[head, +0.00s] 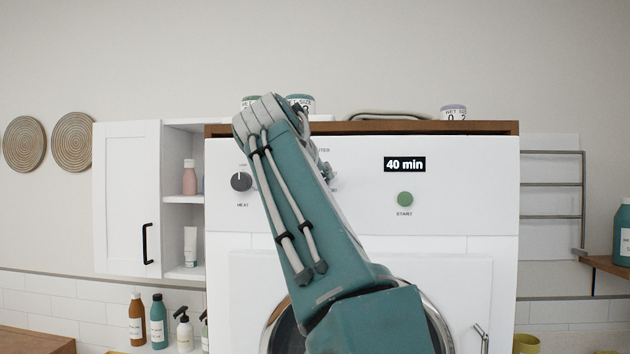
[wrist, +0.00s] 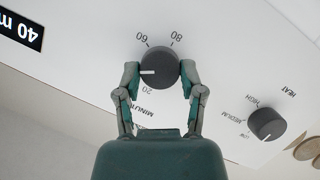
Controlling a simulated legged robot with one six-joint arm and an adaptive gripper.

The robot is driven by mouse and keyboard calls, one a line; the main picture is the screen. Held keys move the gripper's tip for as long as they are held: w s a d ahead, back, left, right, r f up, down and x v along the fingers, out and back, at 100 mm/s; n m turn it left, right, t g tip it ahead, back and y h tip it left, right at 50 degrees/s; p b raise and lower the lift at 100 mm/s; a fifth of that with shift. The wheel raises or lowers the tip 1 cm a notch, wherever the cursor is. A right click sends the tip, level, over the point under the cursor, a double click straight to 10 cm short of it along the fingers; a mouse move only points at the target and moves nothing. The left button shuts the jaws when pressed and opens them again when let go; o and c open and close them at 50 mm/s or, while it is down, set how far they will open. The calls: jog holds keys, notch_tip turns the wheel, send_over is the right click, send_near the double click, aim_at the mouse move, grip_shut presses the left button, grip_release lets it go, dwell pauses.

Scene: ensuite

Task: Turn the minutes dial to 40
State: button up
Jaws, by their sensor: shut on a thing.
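The minutes dial (wrist: 159,68) is a dark grey round knob with a white pointer line, on the white front panel in the wrist view. Its pointer faces left in that view, between the 20 and 60 marks. My gripper (wrist: 160,82) is shut on the dial, one finger on each side, and the left finger covers the mark there. The display (head: 405,164) reads "40 min" in the head view and is partly visible in the wrist view (wrist: 22,29). In the head view my arm hides the minutes dial and most of my gripper.
The heat dial (head: 241,182) is left of my arm, and the green start button (head: 405,199) is below the display. A white cabinet (head: 127,195) stands at left. Several bottles (head: 158,320) stand lower left. Tins (head: 453,113) sit on the wooden top.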

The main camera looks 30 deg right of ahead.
jog(key=shift+w+f, duration=0.2)
jog(key=shift+f, duration=0.15)
jog(key=o, duration=1.2)
jog(key=shift+c, duration=0.2)
jog(key=shift+r, duration=0.15)
jog(key=v, duration=1.2)
